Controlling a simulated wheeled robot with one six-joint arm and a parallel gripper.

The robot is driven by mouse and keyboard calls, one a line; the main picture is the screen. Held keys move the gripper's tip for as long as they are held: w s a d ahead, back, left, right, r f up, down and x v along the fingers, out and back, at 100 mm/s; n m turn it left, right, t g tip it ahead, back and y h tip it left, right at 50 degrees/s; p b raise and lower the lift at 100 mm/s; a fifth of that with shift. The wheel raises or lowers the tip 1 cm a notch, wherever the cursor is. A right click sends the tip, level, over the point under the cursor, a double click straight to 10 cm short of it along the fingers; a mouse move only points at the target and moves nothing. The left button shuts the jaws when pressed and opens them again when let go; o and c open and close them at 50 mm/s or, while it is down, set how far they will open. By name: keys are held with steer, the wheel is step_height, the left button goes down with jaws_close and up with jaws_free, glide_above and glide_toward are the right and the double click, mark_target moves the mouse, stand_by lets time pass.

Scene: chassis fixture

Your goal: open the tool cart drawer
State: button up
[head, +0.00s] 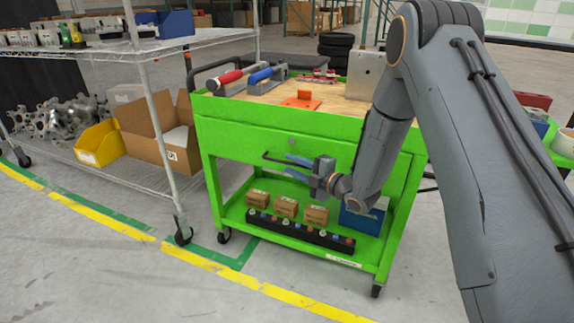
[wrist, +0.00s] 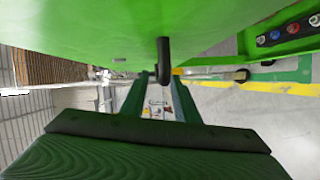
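The green tool cart (head: 215,176) stands in the middle of the head view. Its green drawer front (head: 243,134) lies under the wooden top and looks flush with the frame. A dark bar handle (head: 270,157) sticks out from the front. My gripper (head: 298,163) is at the handle, in front of the drawer. In the wrist view, the handle (wrist: 163,60) hangs from the green face between my two fingertips (wrist: 158,82). The fingers look apart, with gaps beside the handle. Whether either finger touches it cannot be told. My arm hides the drawer's right part.
On the cart's lower shelf are several small cartons (head: 287,207), a black strip of coloured knobs (head: 300,232) and a blue bin (head: 362,217). Tools and an orange part (head: 300,101) lie on top. A wire shelf (head: 160,110) stands close at left. The floor in front is clear.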

steer(key=shift+x, duration=1.4)
jaws_close()
steer(key=shift+s, duration=0.1)
